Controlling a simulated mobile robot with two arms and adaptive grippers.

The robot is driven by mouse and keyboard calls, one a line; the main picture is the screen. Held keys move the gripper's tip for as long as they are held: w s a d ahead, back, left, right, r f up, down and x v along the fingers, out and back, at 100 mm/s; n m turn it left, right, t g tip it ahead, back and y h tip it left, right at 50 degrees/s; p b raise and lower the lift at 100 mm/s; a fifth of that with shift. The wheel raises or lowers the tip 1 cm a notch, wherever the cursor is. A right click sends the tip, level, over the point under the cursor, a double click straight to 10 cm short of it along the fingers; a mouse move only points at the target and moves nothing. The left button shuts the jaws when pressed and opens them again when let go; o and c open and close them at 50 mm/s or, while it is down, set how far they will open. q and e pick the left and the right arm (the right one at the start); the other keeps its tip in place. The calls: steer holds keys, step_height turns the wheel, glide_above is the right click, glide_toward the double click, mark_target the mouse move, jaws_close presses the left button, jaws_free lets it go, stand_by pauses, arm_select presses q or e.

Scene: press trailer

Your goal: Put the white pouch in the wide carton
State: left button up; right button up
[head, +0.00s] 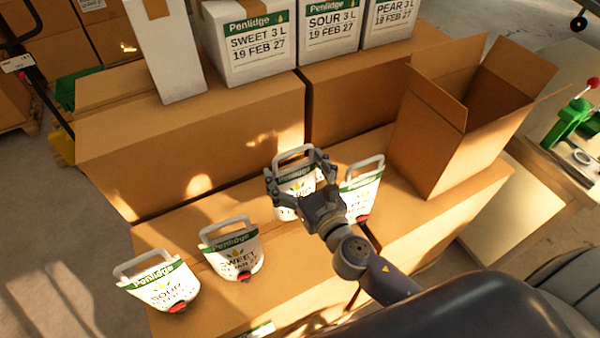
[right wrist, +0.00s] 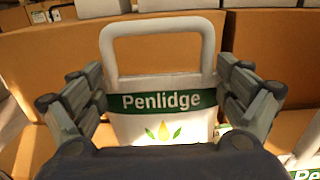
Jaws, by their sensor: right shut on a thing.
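Several white pouches with handles and green Penlidge bands stand on brown cardboard. My right gripper (head: 299,178) is shut on one white pouch (head: 292,207), with a finger on each side of it. In the right wrist view this pouch (right wrist: 160,125) is upright between the fingers, its handle loop above them; its lower part is hidden. I cannot tell whether it still touches the cardboard. An open carton (head: 432,150), its flaps up, stands to the right of the gripper. Its floor is hidden. My left gripper is not in view.
Another pouch (head: 363,190) stands close right of the held one. A SWEET pouch (head: 232,250) and a SOUR pouch (head: 160,284) stand to the left. White labelled boxes (head: 247,45) line the back on large brown cartons (head: 200,140). A green tool (head: 572,120) is at far right.

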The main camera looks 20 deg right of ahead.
mark_target(296, 179)
steer(key=shift+f+b, duration=0.75)
steer(key=shift+f, duration=0.9)
steer(key=o, duration=1.8)
steer(key=shift+s+f, duration=0.1)
steer(key=shift+f, duration=0.1)
steer(key=shift+r, duration=0.1)
